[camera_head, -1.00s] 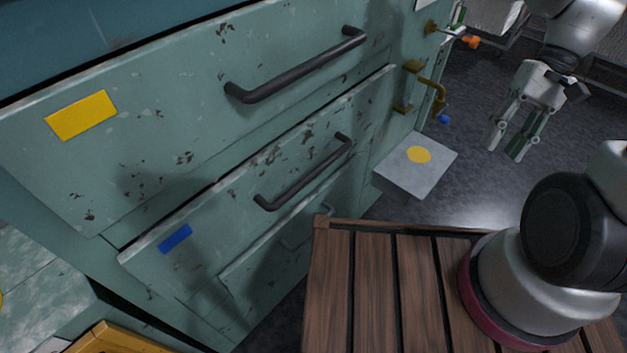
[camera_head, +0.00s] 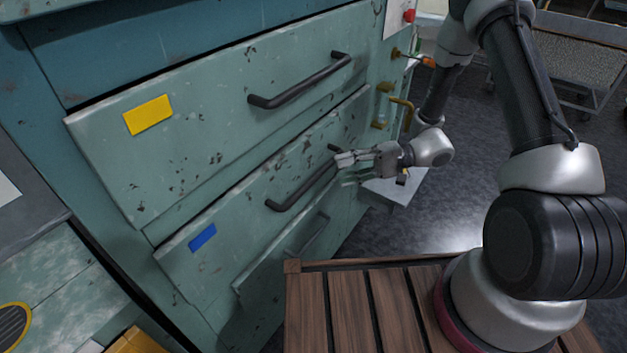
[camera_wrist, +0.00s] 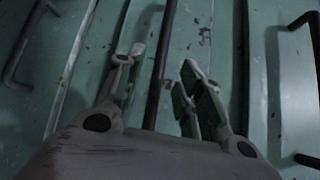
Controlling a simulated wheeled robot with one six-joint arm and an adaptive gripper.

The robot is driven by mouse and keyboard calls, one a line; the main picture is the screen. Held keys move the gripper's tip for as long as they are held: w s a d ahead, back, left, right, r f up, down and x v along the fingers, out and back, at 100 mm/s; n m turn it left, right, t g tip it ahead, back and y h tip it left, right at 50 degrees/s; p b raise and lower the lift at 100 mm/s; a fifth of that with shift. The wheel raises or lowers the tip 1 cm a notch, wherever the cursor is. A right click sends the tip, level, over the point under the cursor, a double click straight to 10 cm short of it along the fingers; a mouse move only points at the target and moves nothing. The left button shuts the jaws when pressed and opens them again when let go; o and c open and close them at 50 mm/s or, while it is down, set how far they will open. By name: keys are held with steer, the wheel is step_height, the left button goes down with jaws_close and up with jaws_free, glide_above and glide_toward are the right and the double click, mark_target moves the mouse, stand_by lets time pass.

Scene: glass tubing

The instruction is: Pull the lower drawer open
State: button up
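The teal cabinet has a drawer with a blue label (camera_head: 202,238) and a dark bar handle (camera_head: 290,195), below a drawer with a yellow label (camera_head: 148,115). My gripper (camera_head: 346,170) is at the far right end of the blue-labelled drawer's handle. In the wrist view the two fingers (camera_wrist: 163,80) are spread apart, one on each side of a dark bar (camera_wrist: 158,60). The gripper is open; I cannot tell whether a finger touches the bar.
The upper handle (camera_head: 300,82) is above, and a fainter handle (camera_head: 308,238) is on a drawer further down. A grey block (camera_head: 400,193) stands behind my gripper. Brass fittings (camera_head: 400,105) stick out at the cabinet's right. A slatted wooden surface (camera_head: 330,310) is in front.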

mark_target(322, 175)
steer(key=shift+s+a+n, duration=0.15)
steer(key=shift+a+n, duration=0.25)
steer(key=shift+a, duration=0.1)
steer(key=a, duration=0.4)
steer(key=s+a+f, duration=0.1)
steer(key=a, duration=0.1)
steer(key=shift+a, duration=0.35)
jaws_close()
